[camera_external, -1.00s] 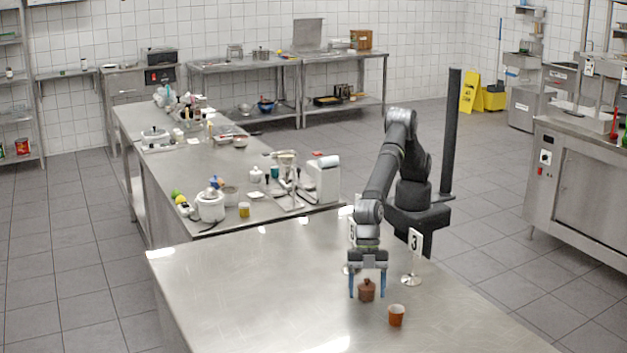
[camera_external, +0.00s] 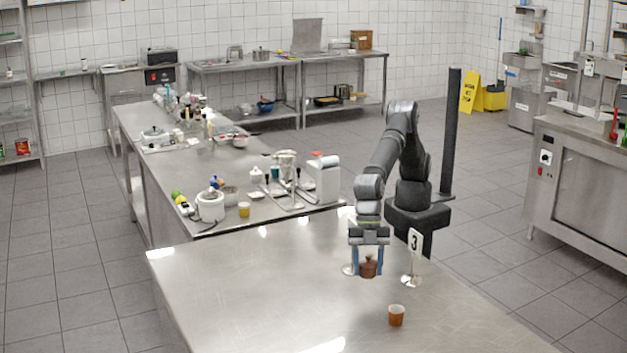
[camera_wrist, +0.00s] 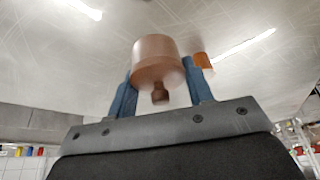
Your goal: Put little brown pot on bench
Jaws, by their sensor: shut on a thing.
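The little brown pot (camera_external: 368,268) is between the blue fingers of my gripper (camera_external: 368,270), which is shut on it. In the wrist view the pot (camera_wrist: 158,62) sits between the two blue fingers of my gripper (camera_wrist: 162,85), its knob towards the palm. The pot appears held over the steel bench (camera_external: 250,290); the exact gap below it is hard to judge. The bench surface also shows in the wrist view (camera_wrist: 60,70).
An orange cup (camera_external: 397,315) stands on the bench in front of the pot and partly shows behind a finger in the wrist view (camera_wrist: 203,61). A number 3 sign (camera_external: 414,250) stands right of my gripper. The bench's left side is clear.

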